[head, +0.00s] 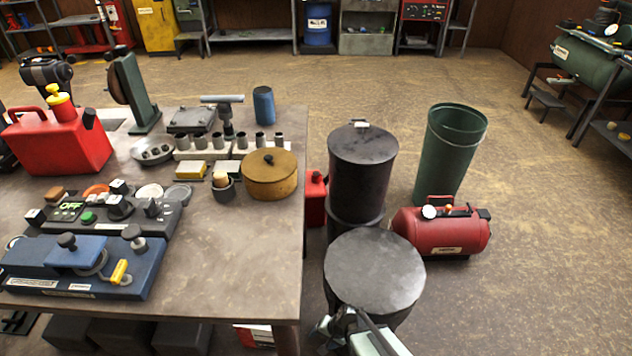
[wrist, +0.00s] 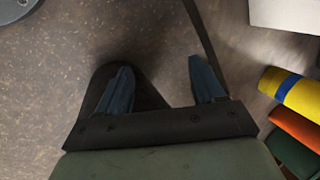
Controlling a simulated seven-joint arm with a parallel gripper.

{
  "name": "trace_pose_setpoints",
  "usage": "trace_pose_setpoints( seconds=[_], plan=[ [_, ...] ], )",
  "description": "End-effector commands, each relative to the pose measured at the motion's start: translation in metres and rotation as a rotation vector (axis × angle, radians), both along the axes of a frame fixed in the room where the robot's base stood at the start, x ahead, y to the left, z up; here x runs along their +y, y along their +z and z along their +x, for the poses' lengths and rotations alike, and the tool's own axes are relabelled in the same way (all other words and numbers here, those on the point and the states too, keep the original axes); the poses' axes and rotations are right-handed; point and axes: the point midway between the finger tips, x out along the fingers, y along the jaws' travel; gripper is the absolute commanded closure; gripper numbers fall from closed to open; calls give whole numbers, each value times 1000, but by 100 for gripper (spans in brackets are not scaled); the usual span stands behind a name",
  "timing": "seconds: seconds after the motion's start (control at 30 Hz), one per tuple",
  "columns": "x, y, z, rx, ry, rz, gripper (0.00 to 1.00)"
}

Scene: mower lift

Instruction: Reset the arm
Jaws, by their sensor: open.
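My gripper (wrist: 162,88) is open in the wrist view, its two blue-grey fingers spread apart with nothing held between them. A dark rounded shape lies behind the left finger, and a thin dark strip runs down to the right finger; I cannot tell what they are. Below the fingers is a speckled surface. In the head view part of my arm (head: 372,338) shows at the bottom edge, right of the workbench (head: 235,255) and in front of a round grey-topped stand (head: 375,272). The fingertips are not clear there.
The bench holds a blue device (head: 140,268), a control panel (head: 88,217) reading OFF, a red can (head: 60,145) and a round tan pot (head: 270,180). A dark drum (head: 362,165), red tank (head: 445,235) and green bin (head: 450,150) stand right.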

Motion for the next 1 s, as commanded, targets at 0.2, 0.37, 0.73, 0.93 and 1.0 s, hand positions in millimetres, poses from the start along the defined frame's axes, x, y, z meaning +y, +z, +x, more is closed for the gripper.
trace_pose_setpoints(
  seconds=[0.2,0.37,0.73,0.93,1.0],
  plan=[
    [-37,-15,-51,127,130,-78,32],
    [-77,-23,-106,278,265,-151,32],
    [-144,-15,-199,572,486,-251,32],
    [-147,-14,-203,585,497,-256,32],
    [-147,-14,-202,585,497,-255,32]
  ],
)
